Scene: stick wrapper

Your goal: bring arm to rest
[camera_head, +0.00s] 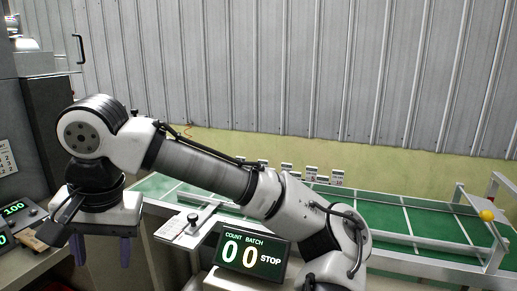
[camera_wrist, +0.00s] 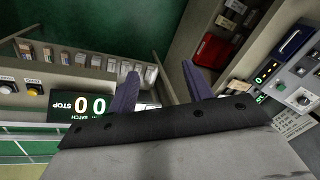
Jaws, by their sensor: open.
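My arm stretches across the head view from lower right to upper left. My gripper (camera_head: 102,252) hangs at the left end of it, with its two purple fingers pointing down and apart. In the wrist view my gripper (camera_wrist: 160,75) shows both fingers spread, with nothing held between them. It is left of the display reading "00 STOP" (camera_head: 252,252), above the gap between the left console and the conveyor side. How far the fingertips are above the surfaces below cannot be told.
A green conveyor (camera_head: 400,217) with pale dividers runs behind my arm. A yellow ball-like knob (camera_head: 487,215) is at its right end. A console with a green "100" readout (camera_head: 13,209) stands at left. The wrist view shows a row of small packs (camera_wrist: 95,62) and a red item (camera_wrist: 212,50).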

